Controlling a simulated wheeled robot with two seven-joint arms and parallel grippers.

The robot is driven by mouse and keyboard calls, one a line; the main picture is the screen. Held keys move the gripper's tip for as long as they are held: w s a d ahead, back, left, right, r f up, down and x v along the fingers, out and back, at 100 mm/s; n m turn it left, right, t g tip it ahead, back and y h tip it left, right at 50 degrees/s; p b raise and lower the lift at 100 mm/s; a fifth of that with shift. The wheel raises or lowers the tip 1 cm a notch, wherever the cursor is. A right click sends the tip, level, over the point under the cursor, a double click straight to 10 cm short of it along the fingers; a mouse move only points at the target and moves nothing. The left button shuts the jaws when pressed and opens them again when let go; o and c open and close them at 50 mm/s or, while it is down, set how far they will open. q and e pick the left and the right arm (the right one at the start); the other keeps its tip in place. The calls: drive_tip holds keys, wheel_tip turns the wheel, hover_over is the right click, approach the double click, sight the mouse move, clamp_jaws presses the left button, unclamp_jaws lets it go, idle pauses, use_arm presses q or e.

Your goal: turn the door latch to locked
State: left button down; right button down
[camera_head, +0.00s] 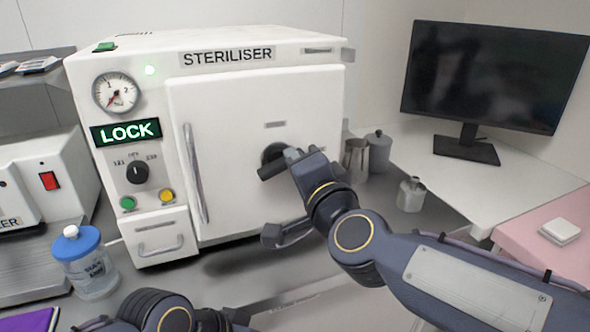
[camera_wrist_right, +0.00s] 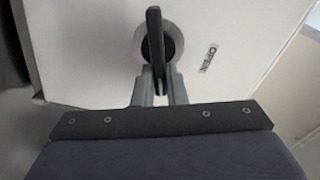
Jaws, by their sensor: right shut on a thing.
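The door latch (camera_head: 270,171) is a black bar on a round boss on the white steriliser door (camera_head: 225,125). In the head view it sticks out near the door's right side, partly hidden by my gripper. My right gripper (camera_head: 291,158) is shut on the latch. In the right wrist view the latch (camera_wrist_right: 154,45) stands upright in the picture, between the two grey fingers of the gripper (camera_wrist_right: 157,82). An OPEN label (camera_wrist_right: 208,58) is to its right. A green LOCK sign (camera_head: 126,131) is lit on the steriliser's front. My left gripper is not in view.
A long door handle (camera_head: 195,172) is left of the latch. Metal canisters (camera_head: 356,160) stand right of the steriliser, near a monitor (camera_head: 492,85). A blue-lidded jar (camera_head: 84,262) stands at the front left. The counter before the door is mostly bare.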

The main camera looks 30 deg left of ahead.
drive_tip(key=shift+w+f+m+b, duration=0.15)
drive_tip(key=shift+m+b, duration=0.15)
drive_tip(key=shift+m, duration=0.35)
drive_tip(key=shift+s+f+m+b, duration=0.1)
drive_tip(key=shift+m+b, duration=0.15)
drive_tip(key=shift+m, duration=0.45)
drive_tip(key=shift+w+f+m+b, duration=0.15)
drive_tip(key=shift+m+b, duration=0.15)
drive_tip(key=shift+m, duration=0.35)
drive_tip(key=shift+s, duration=0.1)
drive_tip(key=c, duration=1.5)
unclamp_jaws()
drive_tip(key=shift+o, duration=0.2)
drive_tip(key=v, duration=0.8)
